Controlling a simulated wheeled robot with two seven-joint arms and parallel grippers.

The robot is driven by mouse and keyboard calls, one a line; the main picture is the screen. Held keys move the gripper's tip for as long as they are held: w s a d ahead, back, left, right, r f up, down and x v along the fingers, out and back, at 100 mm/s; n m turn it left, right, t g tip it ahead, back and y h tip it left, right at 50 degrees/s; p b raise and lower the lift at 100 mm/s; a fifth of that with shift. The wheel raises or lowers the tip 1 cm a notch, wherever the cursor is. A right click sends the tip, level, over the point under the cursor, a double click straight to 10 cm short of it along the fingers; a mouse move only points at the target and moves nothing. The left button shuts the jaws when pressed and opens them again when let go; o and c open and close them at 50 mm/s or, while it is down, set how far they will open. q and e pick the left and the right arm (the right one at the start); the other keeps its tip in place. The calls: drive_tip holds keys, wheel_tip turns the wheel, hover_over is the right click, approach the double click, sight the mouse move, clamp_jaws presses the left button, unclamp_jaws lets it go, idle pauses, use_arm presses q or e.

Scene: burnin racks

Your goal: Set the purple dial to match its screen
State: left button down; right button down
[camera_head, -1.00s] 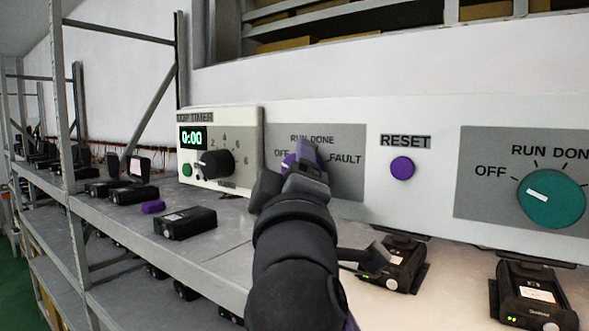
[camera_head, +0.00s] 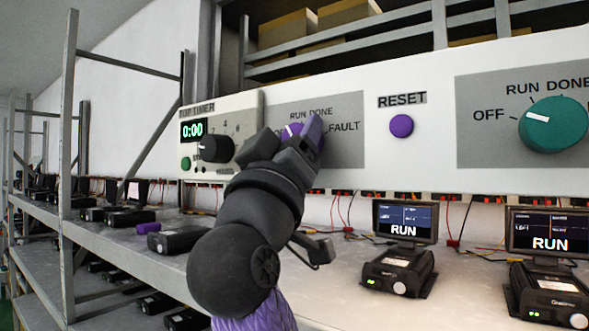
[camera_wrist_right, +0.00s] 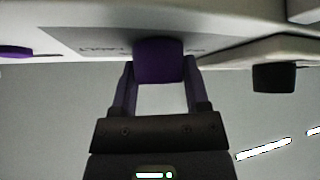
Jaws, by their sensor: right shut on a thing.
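The purple dial (camera_head: 291,131) sits on a grey plate lettered OFF, RUN, DONE and FAULT. Part of its white mark shows at its upper left; my gripper covers much of the dial and some lettering. My right gripper (camera_head: 308,137) is shut on it. In the right wrist view the fingers (camera_wrist_right: 159,78) lie on both sides of the purple dial (camera_wrist_right: 158,60). A small screen (camera_head: 405,221) below the RESET label reads RUN, and another screen (camera_head: 542,233) at right also reads RUN. I cannot tell which screen belongs to the purple dial. My left gripper is not in view.
A purple RESET button (camera_head: 401,126) and a teal dial (camera_head: 553,124) are to the right on the panel. A timer box (camera_head: 222,116) with a black knob, reading 0:00, juts out close left of my gripper. Black devices (camera_head: 398,275) stand on the shelf below.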

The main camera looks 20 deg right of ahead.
drive_tip(key=shift+m+g+h+b, duration=0.9)
drive_tip(key=shift+m+h, duration=0.6)
drive_tip(key=shift+m, duration=0.5)
drive_tip(key=shift+c, duration=0.4)
unclamp_jaws()
drive_tip(key=b+v, duration=0.5)
drive_tip(key=v, duration=0.5)
